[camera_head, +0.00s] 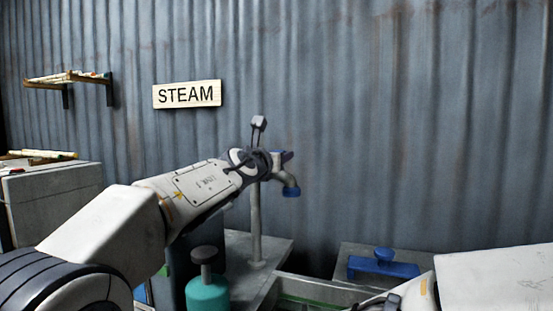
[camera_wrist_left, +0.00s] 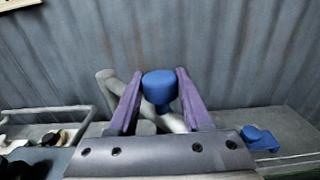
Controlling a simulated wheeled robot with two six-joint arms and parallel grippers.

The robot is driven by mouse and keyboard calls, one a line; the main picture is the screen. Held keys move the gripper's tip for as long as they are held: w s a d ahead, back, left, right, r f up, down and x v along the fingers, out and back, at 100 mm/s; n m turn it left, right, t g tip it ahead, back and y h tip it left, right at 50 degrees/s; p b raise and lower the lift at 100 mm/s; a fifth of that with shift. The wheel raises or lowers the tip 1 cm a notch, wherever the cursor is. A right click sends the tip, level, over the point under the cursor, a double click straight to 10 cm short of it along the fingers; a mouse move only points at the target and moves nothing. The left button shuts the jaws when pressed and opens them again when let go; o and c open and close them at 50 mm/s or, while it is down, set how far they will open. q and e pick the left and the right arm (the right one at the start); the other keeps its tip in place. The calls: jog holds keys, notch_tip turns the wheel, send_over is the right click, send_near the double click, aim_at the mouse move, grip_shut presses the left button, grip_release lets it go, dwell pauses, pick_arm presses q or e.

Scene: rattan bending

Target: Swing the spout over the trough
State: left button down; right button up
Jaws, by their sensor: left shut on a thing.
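The spout (camera_head: 289,180) is a short grey bent pipe with a blue tip, at the top of a grey upright post (camera_head: 256,225). My left gripper (camera_head: 284,157) is at the top of the post, beside the spout, and partly hidden by its own wrist. In the left wrist view its purple fingers (camera_wrist_left: 158,86) are shut on a blue knob (camera_wrist_left: 158,84), with grey pipe behind it. A long grey trough (camera_head: 320,288) with a green strip runs low at the bottom, partly cut off. My right arm enters at the lower right; its fingers are not visible.
A teal bottle (camera_head: 208,292) with a grey knob stands below my left arm. A blue handled piece (camera_head: 384,268) sits on a grey box at the right. A corrugated wall with a STEAM sign (camera_head: 187,94) and a shelf (camera_head: 68,80) stands behind.

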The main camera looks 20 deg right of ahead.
pick_arm(q)
jog(key=shift+c, duration=1.7)
grip_release()
jog(key=shift+s+a+f, duration=0.1)
jog(key=shift+s+a, duration=0.05)
jog(key=shift+s, duration=0.05)
jog(key=b+v, duration=0.5)
jog(key=v, duration=0.5)
